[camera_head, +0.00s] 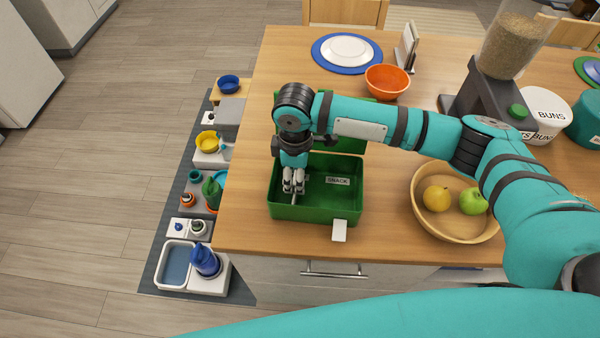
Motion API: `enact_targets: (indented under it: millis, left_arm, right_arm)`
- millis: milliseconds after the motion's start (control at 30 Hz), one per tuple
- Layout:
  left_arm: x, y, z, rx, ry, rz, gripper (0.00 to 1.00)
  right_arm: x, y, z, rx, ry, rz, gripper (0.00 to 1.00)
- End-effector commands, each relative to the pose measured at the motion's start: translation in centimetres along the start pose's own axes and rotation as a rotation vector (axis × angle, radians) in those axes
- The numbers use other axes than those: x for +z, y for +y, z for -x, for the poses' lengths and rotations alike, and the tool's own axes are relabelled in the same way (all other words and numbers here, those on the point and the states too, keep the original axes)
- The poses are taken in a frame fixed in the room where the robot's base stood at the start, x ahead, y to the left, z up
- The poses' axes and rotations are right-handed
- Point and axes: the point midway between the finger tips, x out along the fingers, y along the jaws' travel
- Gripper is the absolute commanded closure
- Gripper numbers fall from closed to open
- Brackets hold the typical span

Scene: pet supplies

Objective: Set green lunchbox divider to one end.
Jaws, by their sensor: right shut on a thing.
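The green lunchbox (337,214) stands open on the wooden table near its front edge, with its lid (350,145) raised at the back, partly behind my arm. A label reading SNACK (338,181) shows inside it. My right gripper (293,188) points down into the left part of the box. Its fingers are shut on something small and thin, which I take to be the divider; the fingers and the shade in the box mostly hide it. I cannot tell whether it touches the left wall. My left gripper is not in view.
A white tag (339,231) hangs at the box's front. A wooden bowl (455,232) with a yellow and a green fruit stands to the right. An orange bowl (387,82), a blue-rimmed plate (347,53) and a dispenser (490,90) stand behind. Pet items line a floor mat (160,264) at left.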

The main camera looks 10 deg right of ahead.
Motion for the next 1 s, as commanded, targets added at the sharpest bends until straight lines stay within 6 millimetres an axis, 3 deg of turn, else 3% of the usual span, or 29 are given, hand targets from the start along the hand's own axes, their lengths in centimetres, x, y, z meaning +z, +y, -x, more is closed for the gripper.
enact_targets:
  millis: [33,200,567,667,1000]
  left_arm:
    - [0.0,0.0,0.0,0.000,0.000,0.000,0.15]
    - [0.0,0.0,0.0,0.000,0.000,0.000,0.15]
    - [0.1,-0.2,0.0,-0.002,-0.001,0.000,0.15]
    - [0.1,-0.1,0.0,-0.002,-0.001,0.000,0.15]
    - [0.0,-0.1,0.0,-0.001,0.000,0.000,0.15]
  right_arm:
    - [0.0,0.0,0.0,0.001,0.001,0.000,0.58]
    - [0.0,0.0,0.0,0.000,0.001,0.000,0.35]
    - [0.0,0.0,0.6,0.001,0.001,0.000,0.35]
    - [-0.1,0.0,1.9,0.001,0.003,0.000,0.35]
    - [-0.1,0.0,8.9,0.002,0.002,0.001,0.35]
